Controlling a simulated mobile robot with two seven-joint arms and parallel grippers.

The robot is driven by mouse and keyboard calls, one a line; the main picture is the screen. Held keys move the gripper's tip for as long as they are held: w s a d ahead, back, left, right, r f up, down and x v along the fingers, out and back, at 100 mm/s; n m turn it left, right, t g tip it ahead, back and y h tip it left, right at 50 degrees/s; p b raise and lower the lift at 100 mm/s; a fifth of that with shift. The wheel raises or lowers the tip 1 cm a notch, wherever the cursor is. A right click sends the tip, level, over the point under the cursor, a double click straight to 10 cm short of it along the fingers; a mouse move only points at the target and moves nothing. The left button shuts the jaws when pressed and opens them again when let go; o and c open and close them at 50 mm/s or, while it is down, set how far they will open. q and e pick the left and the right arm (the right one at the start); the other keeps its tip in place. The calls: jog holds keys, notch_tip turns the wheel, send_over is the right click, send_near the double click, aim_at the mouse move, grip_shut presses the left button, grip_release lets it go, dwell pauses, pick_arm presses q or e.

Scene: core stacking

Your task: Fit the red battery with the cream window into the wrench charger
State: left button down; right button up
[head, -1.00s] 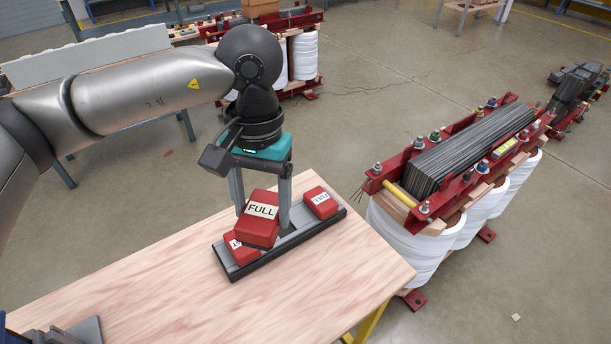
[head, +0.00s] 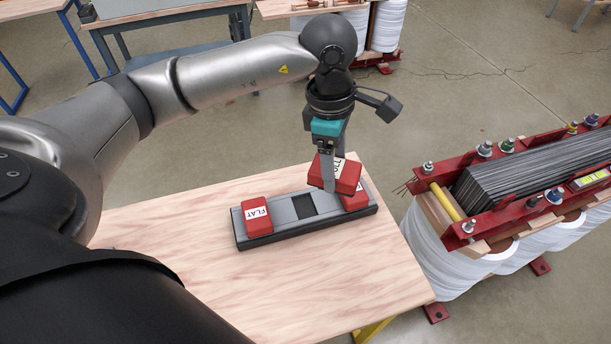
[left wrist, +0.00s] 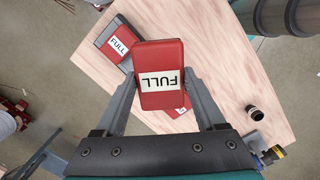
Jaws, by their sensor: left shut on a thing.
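My left gripper (head: 329,178) is shut on a red battery (head: 347,182) with a cream label, held tilted above the right end of the charger. In the left wrist view the label of the held battery (left wrist: 161,80) reads FULL upside down. The grey charger (head: 285,210) lies on the table, with a dark empty slot (head: 303,205) at its middle. A red battery marked FLAT (head: 257,216) sits at its left end. Another red battery (head: 355,201) sits at its right end, mostly hidden by the held one. No wrench mark shows. My right gripper is out of view.
The wooden table (head: 200,275) is bare in front of the charger. A large red-framed transformer (head: 520,180) with white coils stands just past the table's right edge. A small black cylinder (left wrist: 254,112) shows in the left wrist view.

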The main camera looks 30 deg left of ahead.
pick_arm(q)
jog(key=n, duration=0.1)
jog(key=f+n, duration=0.1)
jog(key=n, duration=0.2)
jog(key=shift+w+a+f+t, duration=0.25)
jog(key=shift+w+a+t, duration=0.05)
jog(key=shift+a, duration=0.1)
jog(key=f+n, duration=0.1)
jog(key=n, duration=0.2)
jog(key=a+f+n, duration=0.1)
jog(key=n, duration=0.1)
jog(key=a+f+n, duration=0.1)
jog(key=n, duration=0.2)
jog(key=shift+w+n+y+b, duration=0.3)
jog(key=shift+w+y+b, duration=0.1)
jog(key=a+f+n+y, duration=0.1)
jog(key=a+f+n, duration=0.3)
jog(key=n, duration=0.8)
jog(key=shift+f+n+b, duration=0.3)
jog(key=shift+n+b, duration=0.05)
jog(key=shift+n, duration=0.05)
